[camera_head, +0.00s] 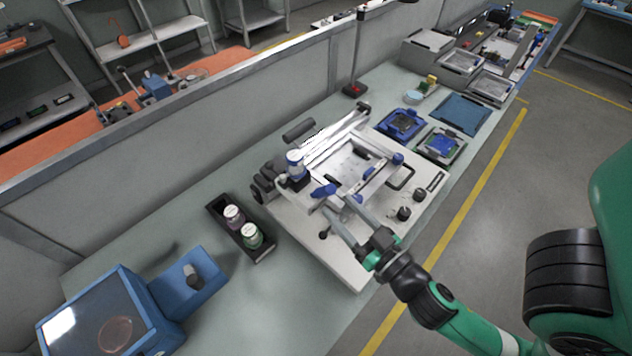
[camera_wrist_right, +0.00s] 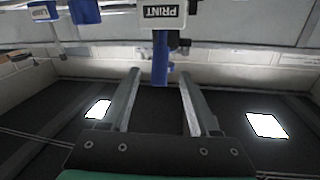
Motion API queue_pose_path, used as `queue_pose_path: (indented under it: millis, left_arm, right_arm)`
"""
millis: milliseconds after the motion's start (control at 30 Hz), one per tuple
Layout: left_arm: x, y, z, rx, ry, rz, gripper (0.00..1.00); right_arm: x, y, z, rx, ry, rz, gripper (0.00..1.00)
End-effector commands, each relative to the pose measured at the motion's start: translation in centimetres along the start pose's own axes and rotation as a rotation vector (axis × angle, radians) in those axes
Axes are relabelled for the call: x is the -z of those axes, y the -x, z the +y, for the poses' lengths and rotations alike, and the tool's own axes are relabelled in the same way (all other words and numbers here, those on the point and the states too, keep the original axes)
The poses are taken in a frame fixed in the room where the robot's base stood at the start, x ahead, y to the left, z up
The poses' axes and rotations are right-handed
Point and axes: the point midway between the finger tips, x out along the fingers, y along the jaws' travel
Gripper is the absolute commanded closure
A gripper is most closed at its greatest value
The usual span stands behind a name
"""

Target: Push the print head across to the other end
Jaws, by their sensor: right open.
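The print head shows in the right wrist view as a white block (camera_wrist_right: 161,13) with an upside-down PRINT label. A blue handle (camera_wrist_right: 160,58) extends from it. In the head view, a blue part (camera_head: 324,192) that looks like this handle is at the near left of the white printing machine (camera_head: 335,268). My right gripper (camera_head: 343,214) is open and reaches over the machine's near side. In the wrist view its two fingers (camera_wrist_right: 158,76) stand apart with the blue handle in line between their tips. I cannot tell whether they touch it. My left gripper is in neither view.
A black tray (camera_head: 262,254) with two jars lies left of the machine. A blue-framed box (camera_head: 155,318) stands at the front left. Blue fixtures (camera_head: 402,122) and a blue mat (camera_head: 462,113) lie beyond the machine. A thin post (camera_head: 356,60) stands behind it.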

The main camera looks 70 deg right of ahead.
Motion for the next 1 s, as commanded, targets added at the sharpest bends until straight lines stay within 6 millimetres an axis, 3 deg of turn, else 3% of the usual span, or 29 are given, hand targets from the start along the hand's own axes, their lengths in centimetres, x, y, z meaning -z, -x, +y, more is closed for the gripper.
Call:
queue_pose_path:
  millis: [400,567,800,1000]
  left_arm:
    - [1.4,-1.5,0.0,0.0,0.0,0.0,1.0]
    - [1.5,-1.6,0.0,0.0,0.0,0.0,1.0]
    - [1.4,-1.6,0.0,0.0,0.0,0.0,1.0]
    - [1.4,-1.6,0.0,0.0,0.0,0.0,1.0]
  right_arm:
    - [0.5,-7.9,0.0,0.0,0.0,0.009,0.38]
    - [0.3,-9.1,0.0,0.002,0.0,0.008,0.38]
    - [0.2,-9.2,0.0,0.003,0.001,0.006,0.38]
    - [0.2,-9.2,0.0,0.002,0.001,0.006,0.72]
